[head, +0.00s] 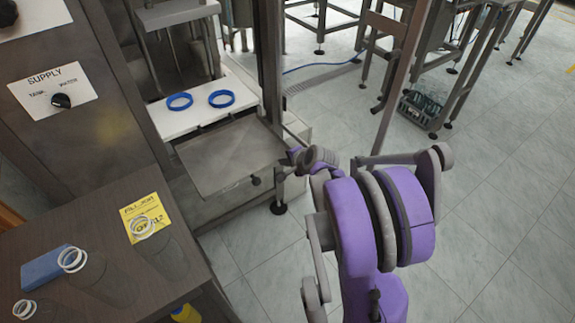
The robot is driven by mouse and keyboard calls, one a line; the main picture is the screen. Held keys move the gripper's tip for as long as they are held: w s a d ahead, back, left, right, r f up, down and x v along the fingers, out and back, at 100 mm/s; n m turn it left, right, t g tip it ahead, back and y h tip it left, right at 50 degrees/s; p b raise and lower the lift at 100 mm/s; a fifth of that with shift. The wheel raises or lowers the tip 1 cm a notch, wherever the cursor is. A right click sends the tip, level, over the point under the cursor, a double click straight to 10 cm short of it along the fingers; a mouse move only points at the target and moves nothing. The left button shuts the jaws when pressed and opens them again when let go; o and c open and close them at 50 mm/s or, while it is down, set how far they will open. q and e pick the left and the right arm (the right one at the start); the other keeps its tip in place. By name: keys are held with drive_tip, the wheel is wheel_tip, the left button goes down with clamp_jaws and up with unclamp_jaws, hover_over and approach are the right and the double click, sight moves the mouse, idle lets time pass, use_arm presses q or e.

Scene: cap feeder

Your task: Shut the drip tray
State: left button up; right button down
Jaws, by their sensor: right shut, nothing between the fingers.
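The drip tray (222,158) is a flat grey metal tray with a small dark knob (256,180) at its front. It sticks out from the machine below a white shelf, so it stands open. My right gripper (283,174) is at the end of the purple arm, just right of the tray's front right corner. It is shut and empty. Whether it touches the tray edge I cannot tell. My left gripper is not in view.
Two blue rings (221,98) lie on the white shelf (162,120). A dark counter (70,220) at left holds clear jars, a blue block (45,268) and a yellow card (146,216). A machine post stands behind the tray.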

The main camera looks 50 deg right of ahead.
sight(244, 124)
drive_tip(key=w+d, duration=0.2)
drive_tip(key=w, duration=0.6)
drive_tip(key=w+d, duration=0.3)
drive_tip(key=w, duration=0.6)
drive_tip(key=w+d+b, duration=0.1)
drive_tip(key=w+d, duration=0.2)
drive_tip(key=w, duration=0.5)
drive_tip(key=shift+w, duration=0.2)
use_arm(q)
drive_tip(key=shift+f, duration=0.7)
use_arm(e)
drive_tip(key=shift+w+d, duration=0.2)
drive_tip(key=shift+w, duration=0.2)
